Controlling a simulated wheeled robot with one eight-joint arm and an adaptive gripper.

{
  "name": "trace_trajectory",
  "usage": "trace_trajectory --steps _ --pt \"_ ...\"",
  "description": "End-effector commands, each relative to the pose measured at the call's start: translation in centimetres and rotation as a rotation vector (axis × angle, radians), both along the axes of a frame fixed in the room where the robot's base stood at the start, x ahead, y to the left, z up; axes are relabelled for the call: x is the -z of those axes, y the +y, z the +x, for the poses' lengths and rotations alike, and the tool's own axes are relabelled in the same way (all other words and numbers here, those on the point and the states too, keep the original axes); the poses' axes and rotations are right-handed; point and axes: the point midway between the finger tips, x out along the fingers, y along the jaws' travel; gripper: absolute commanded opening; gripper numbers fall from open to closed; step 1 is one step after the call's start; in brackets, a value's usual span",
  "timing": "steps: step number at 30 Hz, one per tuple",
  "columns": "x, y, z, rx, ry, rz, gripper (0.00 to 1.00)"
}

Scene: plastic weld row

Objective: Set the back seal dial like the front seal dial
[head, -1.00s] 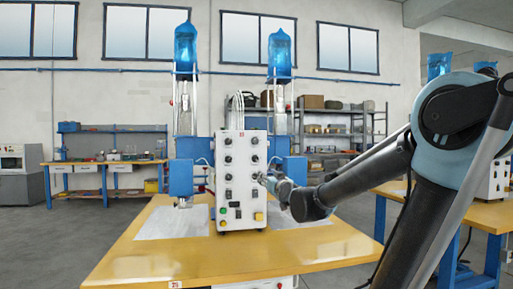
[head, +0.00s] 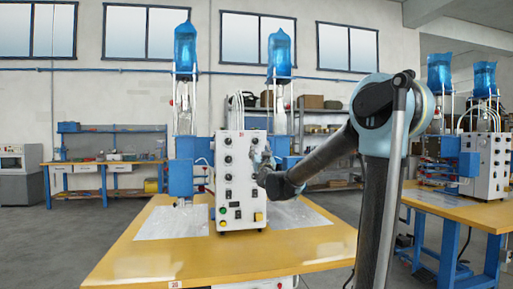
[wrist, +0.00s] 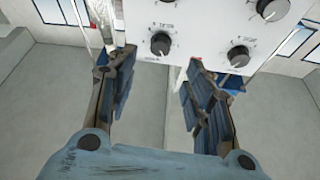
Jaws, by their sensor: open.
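The white control box (head: 241,207) stands on the yellow table, with two columns of black dials on its front. Its labels are too small to read, so I cannot tell which dials are the front and back seal dials. My gripper (head: 262,160) is at the right column in the head view and hides some dials there. In the wrist view my gripper (wrist: 158,62) is open and empty. A black dial (wrist: 160,43) appears between its fingertips, apart from both fingers. Another dial (wrist: 238,56) is to the right, and a third dial (wrist: 272,8) is above that.
The yellow table (head: 140,255) carries blue press units on both sides of the box; the left blue unit (head: 180,178) is clear of my arm. Switches and a yellow button (head: 258,217) are low on the box. Another yellow table (head: 455,208) stands at the right.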

Motion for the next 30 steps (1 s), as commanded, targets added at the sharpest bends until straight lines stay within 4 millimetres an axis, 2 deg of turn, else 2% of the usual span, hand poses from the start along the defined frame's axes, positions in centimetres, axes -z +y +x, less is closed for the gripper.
trace_trajectory --steps 6,15,21,29,30 --pt "-1.5 0.8 3.6 0.001 0.0 0.0 0.47" --pt "-3.0 1.7 7.2 0.0 0.0 0.0 0.47" --pt "-3.4 1.9 8.0 0.0 0.0 -0.001 0.47" --pt "-3.4 1.9 8.0 0.0 0.0 0.0 0.47" --pt "-3.4 1.9 8.0 0.0 0.0 0.0 0.38"
